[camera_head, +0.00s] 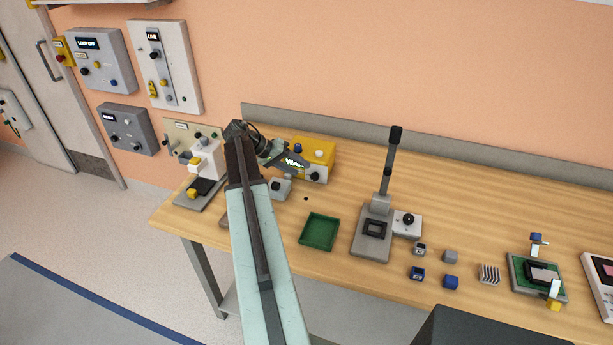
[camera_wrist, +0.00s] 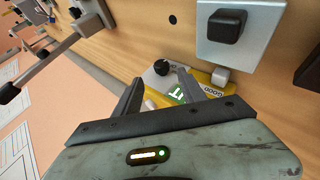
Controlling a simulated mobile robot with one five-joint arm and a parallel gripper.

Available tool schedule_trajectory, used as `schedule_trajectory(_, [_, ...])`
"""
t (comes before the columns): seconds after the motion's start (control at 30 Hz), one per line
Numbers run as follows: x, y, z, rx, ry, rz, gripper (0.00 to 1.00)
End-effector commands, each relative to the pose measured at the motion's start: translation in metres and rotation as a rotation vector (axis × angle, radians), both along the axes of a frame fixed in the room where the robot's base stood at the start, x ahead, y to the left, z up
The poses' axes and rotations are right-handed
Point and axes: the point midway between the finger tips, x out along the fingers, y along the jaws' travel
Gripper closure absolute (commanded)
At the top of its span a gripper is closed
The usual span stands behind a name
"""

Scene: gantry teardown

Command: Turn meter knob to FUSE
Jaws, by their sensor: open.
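The yellow meter (camera_head: 325,150) stands at the back of the wooden bench, with a lit display and blue and white parts on top. A round black knob (camera_wrist: 161,67) on a pale panel shows in the wrist view, just beyond my fingers. In the head view my gripper (camera_head: 290,158) covers part of the meter's front. The knob's pointer and a FUSE mark are not readable.
A small grey box with a black knob (camera_head: 279,187) sits close in front of the meter. A green tray (camera_head: 319,232) and a lever press (camera_head: 375,230) stand to the right. A white fixture (camera_head: 207,158) stands at the left, and control boxes hang on the wall.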

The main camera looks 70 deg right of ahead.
Motion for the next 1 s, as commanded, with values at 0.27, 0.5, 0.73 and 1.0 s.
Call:
schedule_trajectory(0.27, [-0.026,-0.017,-0.040,0.001,0.000,0.008,0.52])
schedule_trajectory(0.5, [-0.034,-0.024,-0.045,0.002,0.000,0.013,0.52])
schedule_trajectory(0.73, [-0.034,-0.024,-0.044,0.002,-0.001,0.014,0.82])
schedule_trajectory(1.0, [-0.032,-0.026,-0.043,0.001,-0.008,0.018,1.00])
